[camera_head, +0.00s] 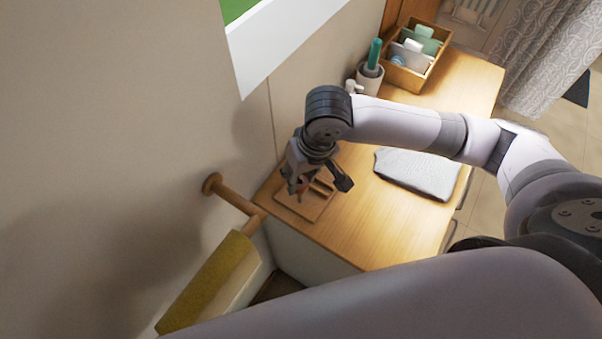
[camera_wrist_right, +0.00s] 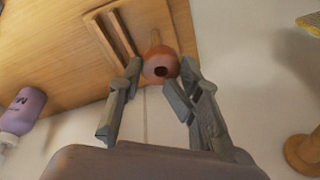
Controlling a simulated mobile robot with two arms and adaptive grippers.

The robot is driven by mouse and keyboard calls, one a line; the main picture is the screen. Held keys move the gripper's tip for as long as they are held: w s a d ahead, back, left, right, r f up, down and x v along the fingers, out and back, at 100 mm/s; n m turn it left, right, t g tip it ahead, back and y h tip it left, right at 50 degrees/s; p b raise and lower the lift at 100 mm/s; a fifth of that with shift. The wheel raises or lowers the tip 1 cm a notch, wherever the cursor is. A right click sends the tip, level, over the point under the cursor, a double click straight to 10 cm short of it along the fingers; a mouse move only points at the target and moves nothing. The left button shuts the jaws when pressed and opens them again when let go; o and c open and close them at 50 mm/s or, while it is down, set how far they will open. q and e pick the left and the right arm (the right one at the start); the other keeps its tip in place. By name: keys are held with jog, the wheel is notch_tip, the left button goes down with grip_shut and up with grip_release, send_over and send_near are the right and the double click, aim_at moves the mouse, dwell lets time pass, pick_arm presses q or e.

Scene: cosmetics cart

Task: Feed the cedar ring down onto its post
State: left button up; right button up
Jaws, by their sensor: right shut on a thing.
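In the head view my right gripper (camera_head: 320,178) is over a small wooden board (camera_head: 318,211) at the table's near left corner, hiding most of the ring. I cannot tell whether the ring is around the post. My left gripper is not in view.
A yellow roll (camera_head: 208,281) on a wooden wall bar (camera_head: 236,200) is left of the board, beside the wall. A grey folded cloth (camera_head: 418,172), a cup (camera_head: 369,78) and a wooden box (camera_head: 409,75) stand farther back. A purple bottle (camera_wrist_right: 25,106) shows in the wrist view.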

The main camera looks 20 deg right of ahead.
jog(key=shift+f+b, duration=0.4)
jog(key=shift+f, duration=0.8)
dwell(0.5)
jog(key=o, duration=1.3)
jog(key=shift+r, duration=0.2)
notch_tip(320, 180, up, 12)
jog(key=s+d, duration=0.1)
jog(key=shift+s+d+f, duration=0.25)
jog(key=shift+s+d, duration=0.05)
jog(key=shift+d, duration=0.05)
